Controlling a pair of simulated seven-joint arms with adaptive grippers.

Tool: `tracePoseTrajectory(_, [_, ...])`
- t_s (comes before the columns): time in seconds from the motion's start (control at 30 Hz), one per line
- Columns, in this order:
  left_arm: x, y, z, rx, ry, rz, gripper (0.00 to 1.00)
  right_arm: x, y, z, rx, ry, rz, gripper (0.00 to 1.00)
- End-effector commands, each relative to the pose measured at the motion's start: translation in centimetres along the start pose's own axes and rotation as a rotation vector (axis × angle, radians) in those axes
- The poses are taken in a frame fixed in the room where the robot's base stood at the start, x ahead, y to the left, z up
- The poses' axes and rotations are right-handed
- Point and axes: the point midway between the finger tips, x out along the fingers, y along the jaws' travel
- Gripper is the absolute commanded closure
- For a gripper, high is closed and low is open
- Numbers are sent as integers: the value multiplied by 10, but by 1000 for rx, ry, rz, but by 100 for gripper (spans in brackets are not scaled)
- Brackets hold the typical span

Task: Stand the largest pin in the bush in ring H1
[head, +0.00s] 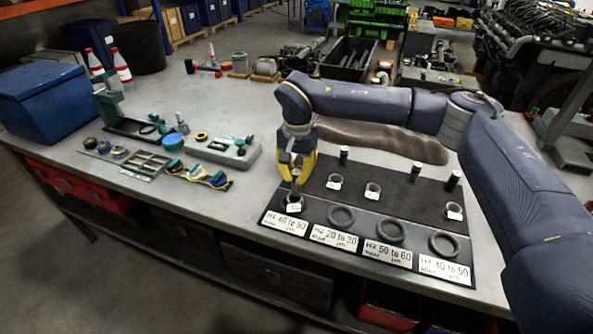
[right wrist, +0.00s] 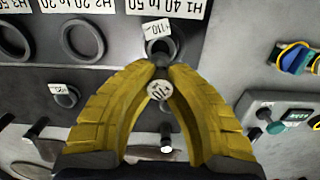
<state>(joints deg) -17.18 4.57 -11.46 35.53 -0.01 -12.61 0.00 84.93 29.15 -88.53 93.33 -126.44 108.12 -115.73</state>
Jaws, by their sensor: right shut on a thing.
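My right gripper (head: 297,172) is shut on a dark pin (head: 295,187) and holds it roughly upright over ring H1 (head: 293,208). In the right wrist view the pin's pale, marked end face (right wrist: 159,91) shows between the yellow fingers (right wrist: 160,72). A tagged bush (right wrist: 158,47) sits in ring H1, just beyond the fingertips. I cannot tell whether the pin's lower end is inside the bush. The other pins stand on the dark mat: one at the back (head: 343,154), one in the middle (head: 415,171) and one at the right (head: 453,180). My left gripper is not in view.
Rings H2 (head: 341,216), H3 (head: 390,232) and H4 (head: 443,245) lie empty along the mat's front. Tagged bushes (head: 334,182), (head: 373,190) and (head: 454,211) stand behind them. A grey gauge case (head: 222,151) and other tools lie left of the mat.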

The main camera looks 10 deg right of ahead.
Motion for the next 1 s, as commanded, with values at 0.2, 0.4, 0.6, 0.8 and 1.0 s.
tracePoseTrajectory(0.2, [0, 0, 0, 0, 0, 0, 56, 13, 0, 0, 0, -1, 0, 100])
tracePoseTrajectory(0.4, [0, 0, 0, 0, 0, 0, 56, 24, 0, -1, 1, 0, 1, 100])
tracePoseTrajectory(0.6, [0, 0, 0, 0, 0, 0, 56, 36, 0, -1, 1, -1, 2, 100])
tracePoseTrajectory(0.8, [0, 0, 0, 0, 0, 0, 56, 43, 0, -2, 0, -1, 0, 100])
tracePoseTrajectory(1.0, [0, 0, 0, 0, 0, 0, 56, 48, 0, -2, 0, 0, 1, 100])
